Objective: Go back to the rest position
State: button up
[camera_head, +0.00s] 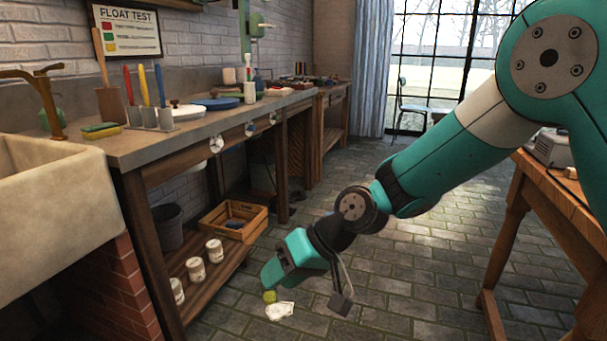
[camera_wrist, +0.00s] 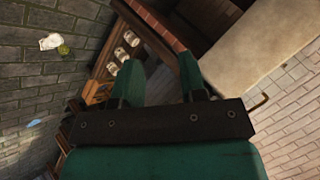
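My gripper (camera_wrist: 160,78) hangs over the aisle between the left workbench and the right table. In the wrist view its two green fingers stand apart with nothing between them. In the head view the teal hand (camera_head: 290,258) points down and to the left, and its fingertips are hard to make out. Below it on the paved floor lie a small yellow-green round thing (camera_head: 270,296) and a crumpled white thing (camera_head: 280,310). The wrist view also shows the white thing (camera_wrist: 50,41) and the green one (camera_wrist: 63,49), well away from the fingers.
A stone sink (camera_head: 50,215) and a workbench (camera_head: 190,138) line the left. White pots (camera_head: 196,270) and a wooden crate (camera_head: 232,222) sit on its low shelf. A wooden table (camera_head: 540,200) stands at right. The paved floor (camera_head: 430,250) between is mostly clear.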

jog(key=s+d+r+h, duration=0.2)
jog(key=s+d+r, duration=0.3)
jog(key=s+d, duration=0.45)
jog(key=s+d+r+h, duration=0.3)
jog(key=s+d+r, duration=0.2)
jog(key=s+d, duration=0.5)
notch_tip(320, 180, up, 31)
jog(key=s+p, duration=0.1)
jog(key=p, duration=3)
jog(key=shift+a, duration=0.45)
